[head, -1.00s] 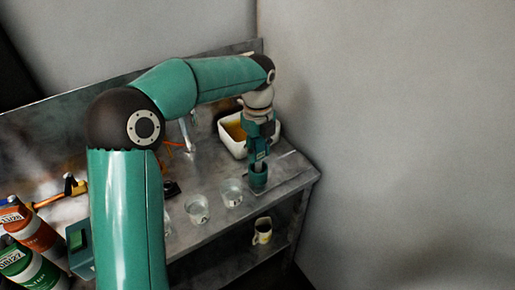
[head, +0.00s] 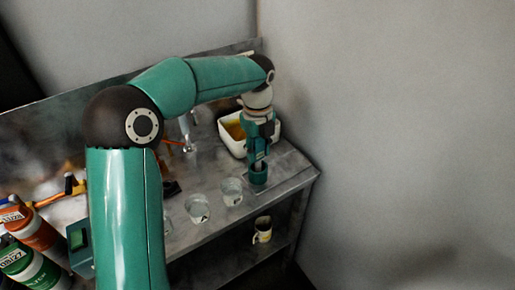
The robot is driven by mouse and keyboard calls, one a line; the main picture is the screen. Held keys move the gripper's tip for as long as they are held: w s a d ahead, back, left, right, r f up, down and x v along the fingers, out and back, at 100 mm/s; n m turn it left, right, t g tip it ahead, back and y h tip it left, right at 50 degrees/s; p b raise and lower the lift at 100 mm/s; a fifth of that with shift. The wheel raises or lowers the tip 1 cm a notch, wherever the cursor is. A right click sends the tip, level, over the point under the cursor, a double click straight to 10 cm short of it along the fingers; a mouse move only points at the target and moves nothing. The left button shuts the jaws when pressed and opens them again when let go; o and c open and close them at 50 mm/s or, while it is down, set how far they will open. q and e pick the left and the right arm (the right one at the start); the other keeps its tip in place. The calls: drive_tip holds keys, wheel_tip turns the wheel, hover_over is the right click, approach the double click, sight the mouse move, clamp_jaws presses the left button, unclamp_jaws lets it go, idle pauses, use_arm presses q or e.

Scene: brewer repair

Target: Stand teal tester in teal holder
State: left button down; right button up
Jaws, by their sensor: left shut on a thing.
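My left gripper (head: 258,160) points down over the right end of the counter and is shut on the teal tester, which is mostly hidden between the fingers. The teal holder (head: 258,182), a short round cup, stands on the counter directly below the gripper. The tester's lower end is at or inside the holder's mouth. I cannot tell how deep it sits. My right gripper is not in view.
Two clear glasses (head: 198,207) and (head: 231,191) stand left of the holder. A white tub (head: 232,146) with amber contents is behind the gripper. A mug (head: 263,230) sits on the lower shelf. Bottles (head: 35,229) stand at the left. The counter's right edge is close.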

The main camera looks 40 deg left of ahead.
use_arm(q)
drive_tip(key=shift+f, duration=0.4)
idle(0.3)
drive_tip(key=shift+c, duration=0.7)
unclamp_jaws()
drive_tip(key=shift+r, duration=0.15)
wheel_tip(320, 180, up, 7)
drive_tip(key=p, duration=0.6)
drive_tip(key=shift+s+p, duration=0.1)
drive_tip(key=shift+p, duration=0.2)
